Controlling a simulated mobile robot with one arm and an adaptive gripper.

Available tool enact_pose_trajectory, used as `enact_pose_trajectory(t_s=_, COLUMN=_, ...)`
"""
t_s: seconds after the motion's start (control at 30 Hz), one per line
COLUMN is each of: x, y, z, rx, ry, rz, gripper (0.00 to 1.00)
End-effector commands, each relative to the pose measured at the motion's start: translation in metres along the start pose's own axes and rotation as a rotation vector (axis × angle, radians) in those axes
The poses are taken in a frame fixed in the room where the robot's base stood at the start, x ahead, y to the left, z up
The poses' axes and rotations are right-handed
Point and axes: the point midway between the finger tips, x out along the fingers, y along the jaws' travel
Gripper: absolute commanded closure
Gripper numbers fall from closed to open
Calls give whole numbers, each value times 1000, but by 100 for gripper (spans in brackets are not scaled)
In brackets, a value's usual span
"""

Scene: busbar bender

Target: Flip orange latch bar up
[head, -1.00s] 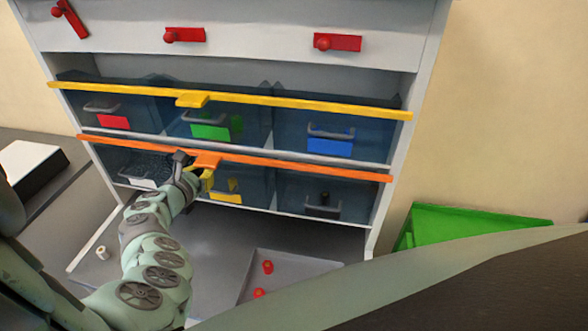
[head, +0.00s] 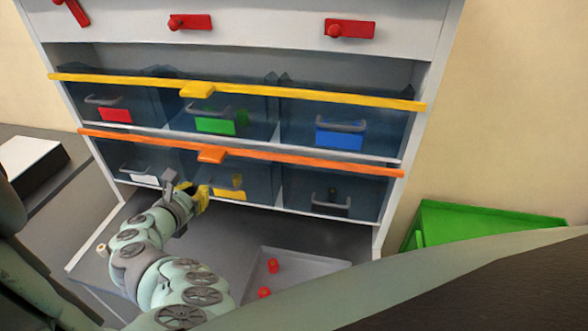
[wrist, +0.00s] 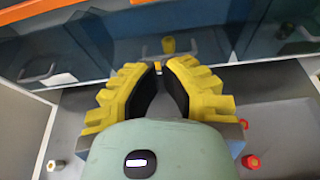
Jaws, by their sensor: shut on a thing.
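The orange latch bar (head: 310,164) runs across the front of the lower bin row, at the level of the bins' upper edges. Its orange tab (head: 212,156) sticks out near the middle. A part of the bar also shows at the top left corner of the wrist view (wrist: 30,10). My gripper (head: 203,195) is below the tab and apart from the bar, in front of the lower middle bin. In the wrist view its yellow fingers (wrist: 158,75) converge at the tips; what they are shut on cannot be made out. A small yellow patch shows at the fingertips.
A yellow bar (head: 320,97) crosses the upper bins. The lower middle bin has a yellow label (head: 228,194). Below are a grey tray (head: 300,268) with red pieces and a small pale nut-like piece (head: 102,249). A green bin (head: 480,232) stands right.

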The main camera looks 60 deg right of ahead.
Motion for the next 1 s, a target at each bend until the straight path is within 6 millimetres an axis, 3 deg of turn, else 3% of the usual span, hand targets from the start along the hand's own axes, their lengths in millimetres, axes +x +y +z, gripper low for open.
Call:
enact_pose_trajectory(t_s=0.4, x=-32, y=-1, z=-1, rx=-1, ry=1, rz=-1, gripper=100)
enact_pose_trajectory(t_s=1.0, x=-35, y=-1, z=-1, rx=-1, ry=2, rz=-2, gripper=100)
